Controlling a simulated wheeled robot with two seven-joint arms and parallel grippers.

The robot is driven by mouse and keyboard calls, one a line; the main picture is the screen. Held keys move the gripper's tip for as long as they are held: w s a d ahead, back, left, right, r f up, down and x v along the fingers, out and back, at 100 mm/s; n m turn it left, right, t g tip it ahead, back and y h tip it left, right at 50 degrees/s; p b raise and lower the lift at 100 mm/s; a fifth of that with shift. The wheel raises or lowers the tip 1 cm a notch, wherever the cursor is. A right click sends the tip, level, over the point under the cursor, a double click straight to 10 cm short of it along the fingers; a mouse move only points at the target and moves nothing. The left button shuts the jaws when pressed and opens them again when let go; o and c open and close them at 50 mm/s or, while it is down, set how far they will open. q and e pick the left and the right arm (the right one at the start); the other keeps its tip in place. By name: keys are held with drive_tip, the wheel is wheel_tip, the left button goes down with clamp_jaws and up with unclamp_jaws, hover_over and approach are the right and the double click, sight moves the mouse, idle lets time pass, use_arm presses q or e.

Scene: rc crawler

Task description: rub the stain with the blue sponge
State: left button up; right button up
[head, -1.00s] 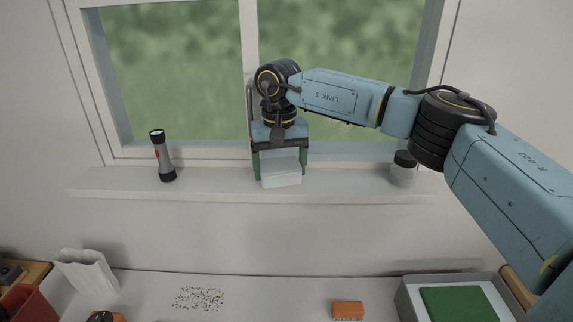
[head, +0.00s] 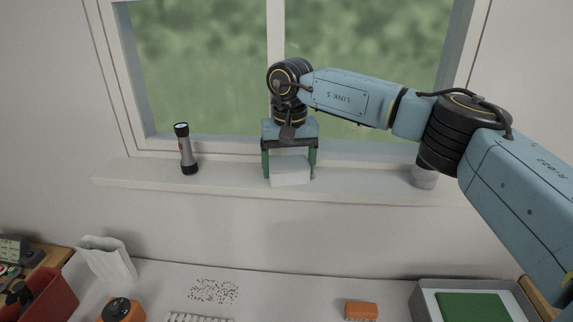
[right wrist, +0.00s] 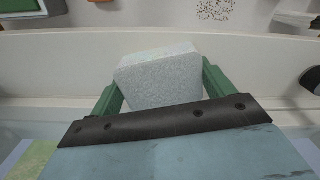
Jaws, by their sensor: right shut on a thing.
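My right gripper (head: 290,165), with green fingers, is shut on a pale, grey-white sponge-like block (head: 290,174). The block looks hardly blue; its rough face also shows between the fingers in the right wrist view (right wrist: 160,78). It is at the window sill; I cannot tell whether it touches the sill. A patch of brown specks (head: 214,290) lies on the white table below, left of the gripper; it is the only stain-like mark I see. It also shows at the top of the right wrist view (right wrist: 215,9). My left gripper is out of view.
On the sill (head: 130,178) stand a flashlight (head: 186,150) at left and a jar (head: 424,178) at right, partly behind my arm. The table holds a white paper bag (head: 106,262), a red bin (head: 48,298), an orange block (head: 361,311) and a grey tray (head: 422,300) with a green pad.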

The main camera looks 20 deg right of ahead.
sight(304, 163)
drive_tip(key=shift+s+d+f, duration=0.15)
drive_tip(key=shift+d+f, duration=0.05)
drive_tip(key=shift+d, duration=0.35)
drive_tip(key=shift+s+d+f, duration=0.1)
drive_tip(key=shift+d+f, duration=0.1)
drive_tip(key=shift+d, duration=0.3)
drive_tip(key=shift+s+d+f, duration=0.1)
drive_tip(key=shift+s+d, duration=0.1)
drive_tip(key=shift+d, duration=0.4)
drive_tip(key=shift+s+d, duration=0.4)
drive_tip(key=shift+d, duration=0.35)
drive_tip(key=shift+s+d, duration=0.35)
drive_tip(key=shift+d, duration=0.4)
drive_tip(key=shift+w+a+r, duration=0.1)
drive_tip(key=shift+r, duration=3.2)
drive_tip(key=shift+a, duration=0.1)
